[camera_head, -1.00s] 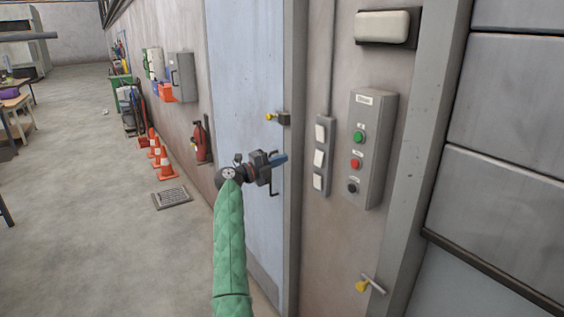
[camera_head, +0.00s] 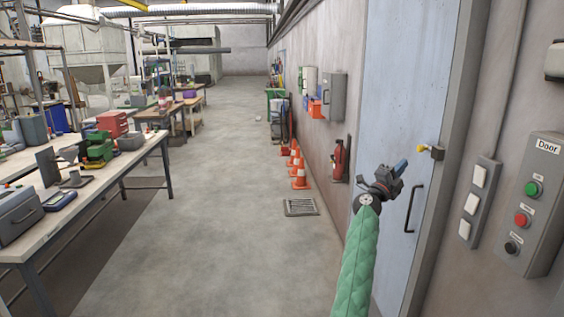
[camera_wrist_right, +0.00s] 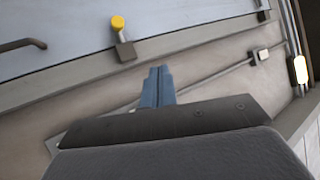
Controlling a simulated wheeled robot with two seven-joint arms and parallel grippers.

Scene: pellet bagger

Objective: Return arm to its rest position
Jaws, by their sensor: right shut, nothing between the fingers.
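My right gripper (camera_head: 400,167) is at the end of my green-sleeved right arm (camera_head: 358,262), raised in front of the pale blue door (camera_head: 398,85) in the head view. Its blue fingers are shut with nothing between them. In the right wrist view the closed fingers (camera_wrist_right: 158,87) point toward the wall beside the door. A yellow-knobbed latch (camera_wrist_right: 121,35) shows above and left of them, apart from the fingers. My left gripper is not in view.
A grey door control box (camera_head: 530,205) with green, red and black buttons is on the right wall. A fire extinguisher (camera_head: 339,160) and orange cones (camera_head: 300,173) line the wall. A cluttered workbench (camera_head: 95,190) stands at left. The floor (camera_head: 215,220) between is clear.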

